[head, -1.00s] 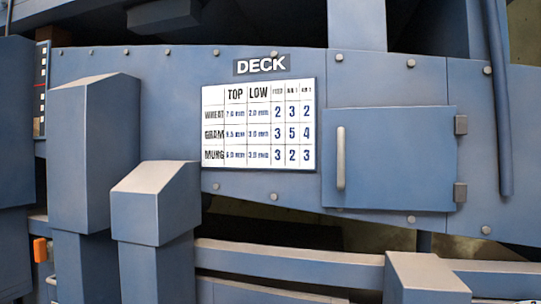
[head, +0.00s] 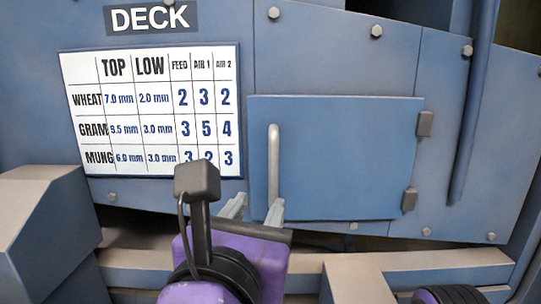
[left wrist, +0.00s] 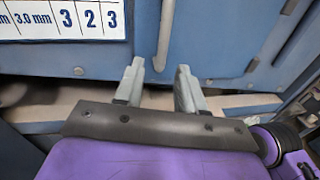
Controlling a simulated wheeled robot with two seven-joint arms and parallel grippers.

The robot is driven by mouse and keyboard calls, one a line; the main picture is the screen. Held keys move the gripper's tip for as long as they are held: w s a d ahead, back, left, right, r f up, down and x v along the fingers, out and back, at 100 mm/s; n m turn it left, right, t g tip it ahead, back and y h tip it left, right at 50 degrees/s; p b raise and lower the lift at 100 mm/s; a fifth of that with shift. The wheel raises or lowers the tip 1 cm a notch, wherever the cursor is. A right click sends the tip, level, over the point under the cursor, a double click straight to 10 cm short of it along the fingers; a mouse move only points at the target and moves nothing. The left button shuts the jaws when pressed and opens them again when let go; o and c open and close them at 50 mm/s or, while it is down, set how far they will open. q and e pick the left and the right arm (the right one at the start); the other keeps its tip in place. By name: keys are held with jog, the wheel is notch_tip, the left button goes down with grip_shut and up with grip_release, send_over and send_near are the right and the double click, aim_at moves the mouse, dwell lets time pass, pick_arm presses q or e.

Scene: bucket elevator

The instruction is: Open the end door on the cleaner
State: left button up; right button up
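The end door (head: 345,150) is a flat blue panel, closed flush in the blue machine wall. It has a pale upright bar handle (head: 274,165) at its left edge and two grey hinges at its right edge. My left gripper (head: 256,207) is below and in front of the handle's lower end, fingers open and pointing at the wall. In the left wrist view the handle (left wrist: 167,30) runs down between the two open fingertips (left wrist: 160,70). I cannot tell whether either finger touches it. My right gripper is not in view.
A white settings chart (head: 150,110) under a DECK sign (head: 151,17) is left of the door. A blue post (head: 45,225) stands at the left, and a beige-topped post (head: 358,282) below the door. A dark blue pipe (head: 473,110) runs right of the hinges.

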aim_at(273, 168)
pick_arm(q)
jog(key=shift+n, duration=0.3)
jog(key=w+r+p, duration=0.1)
jog(key=w, duration=0.2)
jog(key=w+d+p, duration=0.1)
jog(key=w+p, duration=0.1)
jog(key=w, duration=0.1)
jog(key=w+d+r+p, duration=0.1)
jog(key=w, duration=0.2)
jog(key=shift+r+p, duration=0.35)
jog(key=shift+d, duration=0.1)
grip_shut()
